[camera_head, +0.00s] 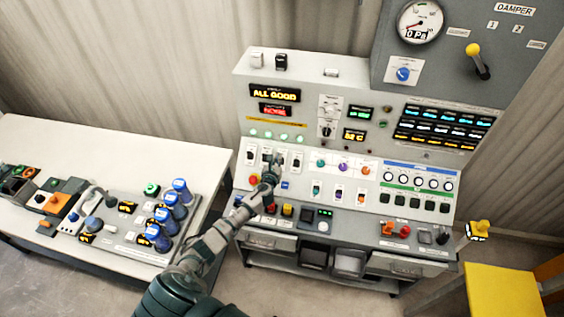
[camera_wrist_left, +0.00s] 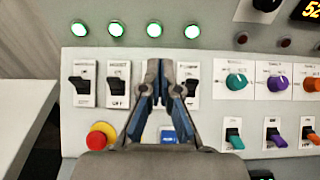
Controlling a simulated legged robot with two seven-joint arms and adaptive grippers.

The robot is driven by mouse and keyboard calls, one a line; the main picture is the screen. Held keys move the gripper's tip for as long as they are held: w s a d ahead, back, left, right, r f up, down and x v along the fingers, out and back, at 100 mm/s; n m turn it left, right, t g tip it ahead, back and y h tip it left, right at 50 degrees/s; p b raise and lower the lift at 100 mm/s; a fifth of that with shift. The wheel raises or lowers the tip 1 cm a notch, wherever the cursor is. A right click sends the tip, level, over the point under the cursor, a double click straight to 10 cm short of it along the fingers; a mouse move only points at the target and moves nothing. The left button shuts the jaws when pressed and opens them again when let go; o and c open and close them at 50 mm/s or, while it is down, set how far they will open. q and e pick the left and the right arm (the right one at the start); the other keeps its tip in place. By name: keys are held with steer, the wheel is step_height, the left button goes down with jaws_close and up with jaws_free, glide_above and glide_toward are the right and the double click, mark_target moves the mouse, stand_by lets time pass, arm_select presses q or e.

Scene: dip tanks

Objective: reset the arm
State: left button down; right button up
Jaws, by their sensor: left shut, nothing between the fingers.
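My left arm reaches up from the bottom of the head view to the control console (camera_head: 350,215). My left gripper (camera_head: 274,160) is shut and empty in front of the row of white switch plates. In the left wrist view its fingertips (camera_wrist_left: 160,72) meet over the middle of this row and partly hide the plates there. Two black rocker switches (camera_wrist_left: 82,84) (camera_wrist_left: 118,84) show clear to its left. I cannot tell whether the fingertips touch a switch. My right gripper is in neither view.
A red button (camera_wrist_left: 98,138) with a yellow base is at lower left of the gripper. Lit green lamps (camera_wrist_left: 117,29) sit above the switches. Coloured knobs (camera_wrist_left: 237,81) are to the right. A white table (camera_head: 120,150) with blue-capped jars (camera_head: 172,205) stands left, a yellow stool (camera_head: 505,290) right.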

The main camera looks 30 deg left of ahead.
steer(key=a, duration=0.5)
arm_select(q)
steer(key=s+d+f+n+g, duration=0.2)
steer(key=s+d+f+n, duration=0.15)
steer(key=s+n, duration=0.3)
steer(key=s+d+f+n+g+h, duration=0.1)
steer(key=s+d+f+n+g, duration=0.1)
steer(key=s+d+n, duration=0.35)
steer(key=s+d+f+n+g, duration=0.3)
steer(key=s+n, duration=0.4)
steer(key=s, duration=0.3)
steer(key=s+d+r+n+g+h, duration=0.1)
steer(key=s+d+n+g+h, duration=0.15)
steer(key=s+n, duration=0.6)
steer(key=s+d+r+n+g+h, duration=0.1)
steer(key=s+d+n+g+h, duration=0.2)
steer(key=s, duration=1)
step_height(320, 180, down, 32)
steer(key=s+y+b, duration=0.1)
steer(key=b, duration=0.4)
steer(key=s+a+f+g+b, duration=0.2)
steer(key=s+f+b, duration=0.2)
steer(key=s+f, duration=1.3)
step_height(320, 180, down, 3)
steer(key=shift+s+r, duration=0.15)
steer(key=shift+s, duration=0.2)
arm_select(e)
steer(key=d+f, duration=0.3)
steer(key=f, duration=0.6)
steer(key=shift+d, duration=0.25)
